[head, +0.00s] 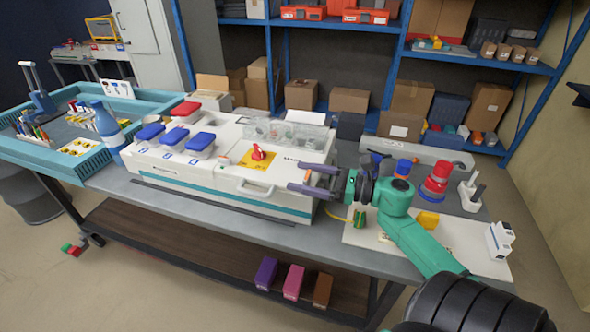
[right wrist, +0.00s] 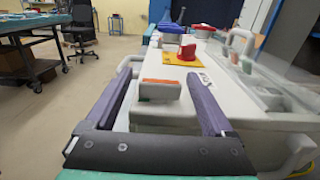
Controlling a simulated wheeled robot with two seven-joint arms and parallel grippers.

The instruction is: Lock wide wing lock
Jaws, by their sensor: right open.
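A red knob (head: 258,153) sits on a yellow plate (head: 246,160) on top of a long white box (head: 225,185) with a teal stripe. I cannot tell which part is the wide wing lock. My right gripper (head: 292,179) is open beside the box's right end, with the knob to its left and apart from it. In the right wrist view its two purple fingers (right wrist: 160,74) point towards the knob (right wrist: 187,52). My left gripper is not in view.
A clear case (head: 290,132) lies behind the knob. A blue tray (head: 95,160) is at left. A red stacked object (head: 435,182) stands right of my arm.

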